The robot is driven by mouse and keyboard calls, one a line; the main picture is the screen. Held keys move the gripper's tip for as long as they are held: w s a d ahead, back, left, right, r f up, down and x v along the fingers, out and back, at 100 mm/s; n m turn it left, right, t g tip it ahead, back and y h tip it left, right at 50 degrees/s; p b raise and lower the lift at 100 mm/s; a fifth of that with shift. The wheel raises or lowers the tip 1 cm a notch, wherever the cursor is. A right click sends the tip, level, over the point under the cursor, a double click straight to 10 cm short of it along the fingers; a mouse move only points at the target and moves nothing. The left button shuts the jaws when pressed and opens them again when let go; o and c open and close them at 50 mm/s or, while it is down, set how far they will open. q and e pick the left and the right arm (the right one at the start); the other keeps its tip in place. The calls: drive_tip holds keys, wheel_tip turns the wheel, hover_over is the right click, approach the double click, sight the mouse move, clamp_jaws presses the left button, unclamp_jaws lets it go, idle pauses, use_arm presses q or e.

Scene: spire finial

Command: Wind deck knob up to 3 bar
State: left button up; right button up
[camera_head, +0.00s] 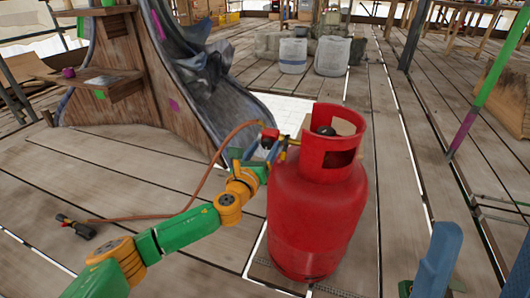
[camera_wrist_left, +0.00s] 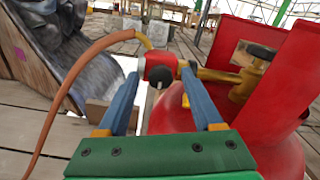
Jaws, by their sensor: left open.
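A red gas cylinder (camera_head: 315,215) stands upright on the plank floor, its brass valve (camera_wrist_left: 245,80) inside the collar. A red regulator (camera_head: 269,138) sits on the valve's side; in the left wrist view the regulator (camera_wrist_left: 160,62) carries a dark round knob (camera_wrist_left: 158,76) with a pale mark. My left gripper (camera_head: 257,153) is at the regulator; in the wrist view its blue fingers (camera_wrist_left: 157,85) are open, one on each side of the knob, with gaps visible. Contact cannot be told. My right gripper (camera_head: 485,234) shows at the bottom right, its blue fingers apart and empty.
An orange hose (camera_head: 195,190) runs from the regulator to a dark torch (camera_head: 76,227) on the floor. A carved wooden piece with grey sheeting (camera_head: 205,75) stands behind left. White buckets (camera_head: 332,57) stand behind. A green and purple pole (camera_head: 487,85) rises right.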

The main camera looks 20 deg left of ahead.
use_arm(q)
drive_tip(key=shift+w, duration=0.3)
drive_tip(key=shift+c, duration=0.2)
clamp_jaws()
